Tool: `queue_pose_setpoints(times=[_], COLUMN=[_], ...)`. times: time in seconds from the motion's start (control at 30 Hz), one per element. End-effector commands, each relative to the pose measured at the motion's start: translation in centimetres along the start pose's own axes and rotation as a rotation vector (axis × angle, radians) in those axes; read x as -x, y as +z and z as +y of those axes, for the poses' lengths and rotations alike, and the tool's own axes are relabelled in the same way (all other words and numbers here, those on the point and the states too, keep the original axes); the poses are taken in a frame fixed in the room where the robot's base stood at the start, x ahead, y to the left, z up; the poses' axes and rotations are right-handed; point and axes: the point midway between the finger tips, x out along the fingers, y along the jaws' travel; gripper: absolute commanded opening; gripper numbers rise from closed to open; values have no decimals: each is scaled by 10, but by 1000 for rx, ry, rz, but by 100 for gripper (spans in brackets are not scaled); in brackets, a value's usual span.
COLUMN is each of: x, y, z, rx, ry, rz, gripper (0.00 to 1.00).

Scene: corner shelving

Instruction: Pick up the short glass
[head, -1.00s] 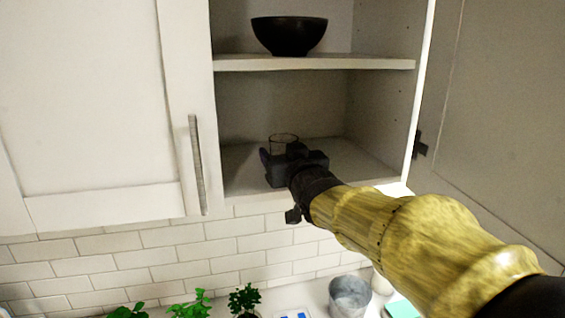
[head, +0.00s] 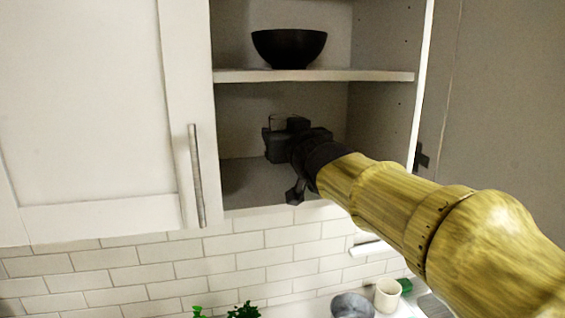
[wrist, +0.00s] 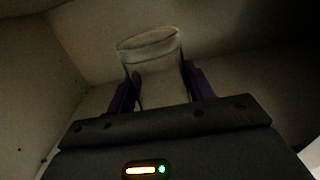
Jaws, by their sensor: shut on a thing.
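The short glass (wrist: 152,52) is clear, with a round rim, and sits between the two dark purple fingers in the wrist view. My gripper (wrist: 161,86) is shut on it. In the head view my gripper (head: 287,128) is inside the open cabinet's lower compartment, above the shelf floor. Only a faint part of the glass (head: 284,119) shows there above the fingers; the rest is hidden by my gripper. The glass looks close to upright.
A black bowl (head: 289,47) stands on the middle shelf (head: 315,76) above my gripper. The cabinet's side wall and open door (head: 500,90) are to the right; a closed door (head: 90,110) is at left. Below are a grey pot (head: 352,306), a cream cup (head: 388,294) and plants.

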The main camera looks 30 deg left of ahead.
Motion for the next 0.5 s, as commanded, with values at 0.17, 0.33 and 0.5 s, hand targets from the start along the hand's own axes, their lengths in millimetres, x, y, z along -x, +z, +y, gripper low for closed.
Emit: queue_pose_setpoints(times=[0.17,0.33,0.5], x=[0,6,38], y=[-33,-46,-44], z=[2,1,-2], rx=[-1,-2,0], ry=[3,2,1], rz=[1,1,0], gripper=[22,22,22])
